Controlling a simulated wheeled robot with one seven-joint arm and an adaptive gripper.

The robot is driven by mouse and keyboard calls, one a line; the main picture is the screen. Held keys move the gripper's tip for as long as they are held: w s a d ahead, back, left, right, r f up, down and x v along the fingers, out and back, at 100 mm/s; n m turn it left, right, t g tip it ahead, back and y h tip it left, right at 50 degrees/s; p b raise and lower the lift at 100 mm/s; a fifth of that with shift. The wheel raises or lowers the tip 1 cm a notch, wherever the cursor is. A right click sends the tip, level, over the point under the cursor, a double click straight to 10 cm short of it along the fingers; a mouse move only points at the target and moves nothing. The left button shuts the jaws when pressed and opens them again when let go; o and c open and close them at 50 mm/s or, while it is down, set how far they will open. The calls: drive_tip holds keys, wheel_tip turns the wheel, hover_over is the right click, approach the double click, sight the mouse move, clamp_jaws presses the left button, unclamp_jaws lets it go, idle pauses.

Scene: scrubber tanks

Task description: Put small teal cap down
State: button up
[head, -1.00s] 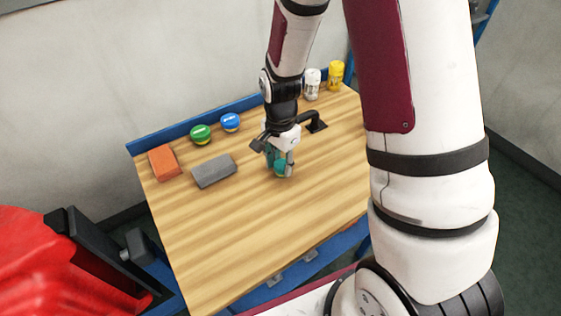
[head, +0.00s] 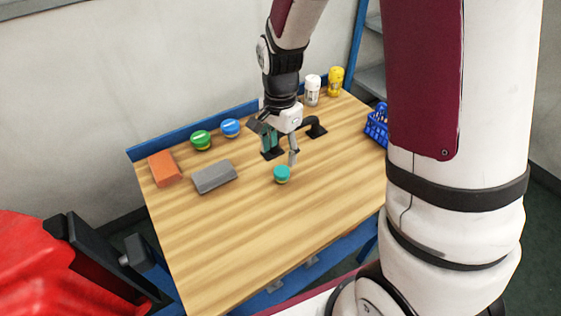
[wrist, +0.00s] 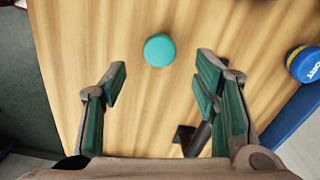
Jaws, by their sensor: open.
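The small teal cap (head: 282,174) sits on the wooden table (head: 250,230), right of the grey block. It also shows in the wrist view (wrist: 159,50), lying flat beyond the fingertips and between their lines. My gripper (head: 281,152) is open and empty. It is just behind the cap and a little above the table, apart from the cap. In the wrist view both green-padded fingers (wrist: 160,82) are spread wide with bare wood between them.
A grey block (head: 214,177), an orange block (head: 164,168), a green cap (head: 201,140) and a blue cap (head: 230,127) are at the left. A black handle (head: 315,125) is behind my gripper. White (head: 312,90) and yellow (head: 335,81) bottles and a blue basket (head: 377,124) stand farther right. The table front is clear.

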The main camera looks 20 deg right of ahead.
drive_tip(key=s+r+n+t, duration=0.1)
drive_tip(key=s+r+n, duration=0.25)
drive_tip(key=r, duration=0.45)
drive_tip(key=s+r+n+t, duration=0.1)
drive_tip(key=s+r+n, duration=0.25)
drive_tip(key=r, duration=0.45)
drive_tip(key=s+r+n+t, duration=0.1)
drive_tip(key=s+r+n, duration=0.1)
drive_tip(key=s, duration=0.4)
drive_tip(key=s+r+n+t, duration=0.1)
drive_tip(key=s+r+n, duration=0.2)
drive_tip(key=s, duration=0.3)
drive_tip(key=shift+s+d+n+t, duration=0.2)
drive_tip(key=shift+n+t, duration=0.2)
drive_tip(key=shift+n, duration=0.3)
drive_tip(key=shift+c, duration=0.2)
